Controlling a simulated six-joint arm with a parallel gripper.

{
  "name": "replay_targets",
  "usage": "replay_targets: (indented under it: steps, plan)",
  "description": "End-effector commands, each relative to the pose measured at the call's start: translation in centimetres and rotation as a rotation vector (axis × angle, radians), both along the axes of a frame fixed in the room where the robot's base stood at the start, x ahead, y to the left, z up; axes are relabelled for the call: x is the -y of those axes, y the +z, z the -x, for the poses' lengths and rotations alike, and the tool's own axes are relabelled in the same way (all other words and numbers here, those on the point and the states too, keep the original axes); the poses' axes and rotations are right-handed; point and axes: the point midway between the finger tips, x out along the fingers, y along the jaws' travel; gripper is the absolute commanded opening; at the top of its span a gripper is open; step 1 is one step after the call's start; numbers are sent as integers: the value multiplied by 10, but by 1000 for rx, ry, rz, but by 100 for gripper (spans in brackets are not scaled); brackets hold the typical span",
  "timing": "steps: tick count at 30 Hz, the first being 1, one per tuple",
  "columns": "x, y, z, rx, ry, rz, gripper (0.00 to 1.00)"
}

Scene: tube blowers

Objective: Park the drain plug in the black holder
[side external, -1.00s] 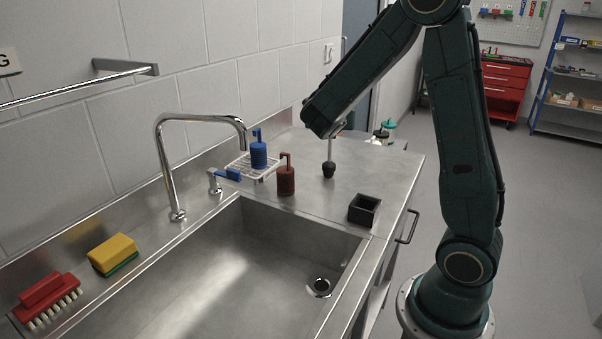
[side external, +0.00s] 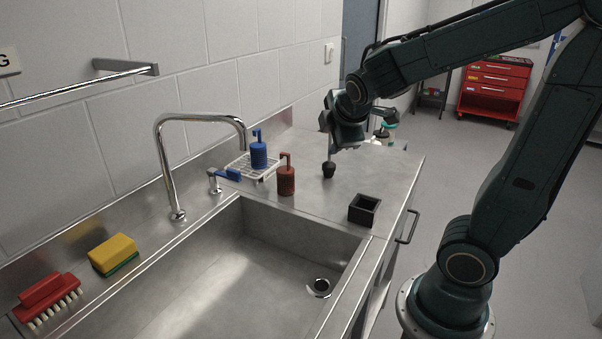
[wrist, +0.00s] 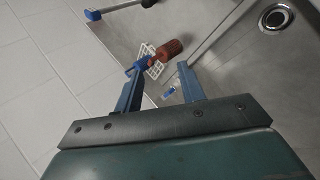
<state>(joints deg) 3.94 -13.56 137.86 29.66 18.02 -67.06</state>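The drain plug (side external: 329,170), a dark stopper with a thin upright rod, stands on the steel counter behind the sink corner. The black holder (side external: 364,209), a small square open box, sits nearer on the same counter, to the right of the plug, and looks empty. My gripper (wrist: 160,72) is open in the wrist view, with two blue fingers apart and no plug visible between them. In the side view my wrist is above the plug, close to the top of its rod; the fingers are not clear there. Neither plug nor holder can be made out in the wrist view.
A red-brown bottle (side external: 287,180) and a blue bottle (side external: 259,152) on a wire rack (side external: 240,168) stand left of the plug. The faucet (side external: 165,165) arches over the sink (side external: 240,285). A sponge (side external: 113,252) and brush (side external: 47,297) lie at left.

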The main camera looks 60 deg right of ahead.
Motion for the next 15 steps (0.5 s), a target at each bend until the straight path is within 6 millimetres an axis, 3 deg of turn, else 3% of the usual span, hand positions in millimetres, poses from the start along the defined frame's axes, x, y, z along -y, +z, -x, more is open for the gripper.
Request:
replay_targets:
  steps: [15]
  plan:
    - [-106, 12, 76, 183, -346, -665, 40]
